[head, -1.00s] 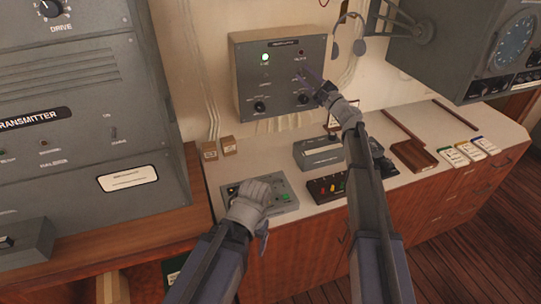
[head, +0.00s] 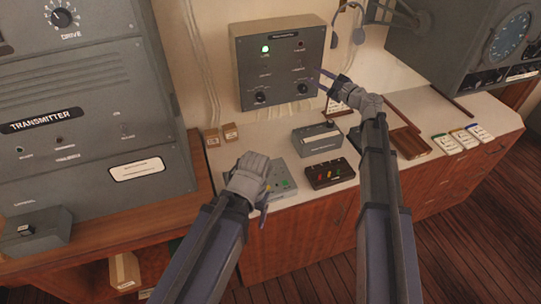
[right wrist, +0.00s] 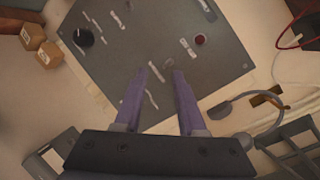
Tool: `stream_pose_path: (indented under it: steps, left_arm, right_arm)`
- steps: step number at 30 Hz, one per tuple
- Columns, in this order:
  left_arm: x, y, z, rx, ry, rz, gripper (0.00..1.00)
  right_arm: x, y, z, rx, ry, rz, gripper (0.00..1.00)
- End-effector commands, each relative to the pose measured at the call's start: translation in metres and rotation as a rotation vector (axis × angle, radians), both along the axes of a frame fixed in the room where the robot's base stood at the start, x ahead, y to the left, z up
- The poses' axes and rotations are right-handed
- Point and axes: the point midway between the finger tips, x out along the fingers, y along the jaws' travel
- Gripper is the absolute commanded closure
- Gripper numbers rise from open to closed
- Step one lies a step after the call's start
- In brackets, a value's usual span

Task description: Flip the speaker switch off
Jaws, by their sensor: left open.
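A grey wall panel (head: 278,62) carries a lit green lamp (head: 265,49), a dark red lamp (head: 300,44), two black knobs and small switches. Its labels are too small to read, so I cannot tell which switch is the speaker's. My right gripper (head: 319,73) is in front of the panel's lower right part. In the right wrist view its two purple fingers (right wrist: 160,73) are apart with nothing between them, and the panel (right wrist: 140,45) with the red lamp (right wrist: 200,40) lies beyond. Contact cannot be told. My left gripper (head: 262,203) is open above a grey desk unit (head: 283,185).
A grey box (head: 317,139) and a dark box with coloured controls (head: 330,173) stand on the pale counter (head: 228,156). Two small brown boxes (head: 221,135) sit below the panel. A headset (head: 352,32) hangs right of it. The transmitter cabinet (head: 95,110) stands left.

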Motion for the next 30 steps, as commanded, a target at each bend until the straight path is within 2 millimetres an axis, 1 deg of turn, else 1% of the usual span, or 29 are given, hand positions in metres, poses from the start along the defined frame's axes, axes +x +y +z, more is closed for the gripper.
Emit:
stream_pose_path:
  steps: [1, 12, 20, 30]
  left_arm:
    - [0.0, 0.0, -0.004, 0.0, 0.0, 0.0, 0.23]
    - [0.0, 0.0, -0.018, 0.0, 0.0, 0.0, 0.23]
    - [0.0, 0.0, -0.028, 0.0, 0.0, 0.0, 0.23]
    - [0.0, 0.0, -0.041, 0.0, 0.0, 0.0, 0.23]
  right_arm:
    - [-0.005, 0.008, -0.008, -0.027, -0.003, 0.017, 0.6]
    - [-0.038, 0.057, -0.048, -0.224, -0.02, 0.142, 0.6]
    - [-0.064, 0.086, -0.078, -0.363, -0.034, 0.233, 0.6]
    - [-0.102, 0.119, -0.119, -0.546, -0.053, 0.365, 0.6]
